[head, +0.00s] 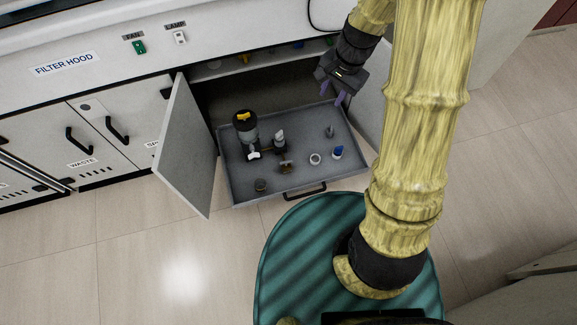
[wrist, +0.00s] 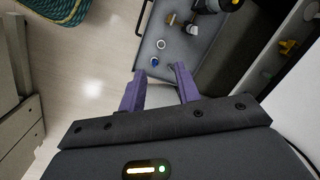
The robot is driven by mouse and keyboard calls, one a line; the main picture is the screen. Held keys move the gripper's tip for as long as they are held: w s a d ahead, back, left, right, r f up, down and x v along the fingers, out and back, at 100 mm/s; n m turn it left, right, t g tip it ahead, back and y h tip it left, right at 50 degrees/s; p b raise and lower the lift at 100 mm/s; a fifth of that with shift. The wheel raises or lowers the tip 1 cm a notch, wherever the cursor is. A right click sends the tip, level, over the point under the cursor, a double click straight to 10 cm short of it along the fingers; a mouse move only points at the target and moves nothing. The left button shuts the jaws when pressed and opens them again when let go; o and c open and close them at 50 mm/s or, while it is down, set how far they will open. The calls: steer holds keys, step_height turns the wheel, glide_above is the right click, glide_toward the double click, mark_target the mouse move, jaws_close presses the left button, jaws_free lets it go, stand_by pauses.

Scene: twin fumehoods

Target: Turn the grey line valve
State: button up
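A small pale grey handle (head: 214,64), probably the grey line valve, is at the left of a row of coloured handles inside the open cabinet. It seems to show also at the right edge of the wrist view (wrist: 310,11). It is too small to tell how it is turned. My gripper (head: 332,93) is above the right back part of the pulled-out drawer, to the right of the handle and well apart from it. Its two purple fingers are spread with nothing between them, as the wrist view (wrist: 160,73) also shows.
A yellow handle (head: 246,57) and a blue one (head: 298,44) share the row. The grey drawer (head: 234,189) holds a dark yellow-topped container (head: 244,125), a white ring (head: 315,159) and several small parts. Open doors flank it, the left door (head: 188,145) jutting out.

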mark_target(287, 161)
steer(key=w+a+f+m+y+b, duration=0.1)
steer(key=w+a+f+m+b, duration=0.1)
steer(key=f+b, duration=0.9)
steer(key=w+a+f+m+g+y+b, duration=0.1)
steer(key=w+a+f+m+b, duration=0.2)
steer(key=f+b, duration=0.7)
steer(key=w+f+m, duration=0.2)
steer(key=w+f, duration=0.2)
steer(key=f, duration=1.2)
steer(key=shift+y+b, duration=0.3)
steer(key=shift+b, duration=0.1)
steer(key=shift+f, duration=0.1)
steer(key=b+x, duration=0.3)
steer(key=x, duration=0.2)
steer(key=b+x, duration=0.3)
steer(key=x, duration=0.3)
steer(key=b+x, duration=0.3)
steer(key=x, duration=0.3)
steer(key=shift+s+f, duration=0.15)
steer(key=shift+s, duration=0.2)
steer(key=shift+c, duration=0.4)
jaws_close()
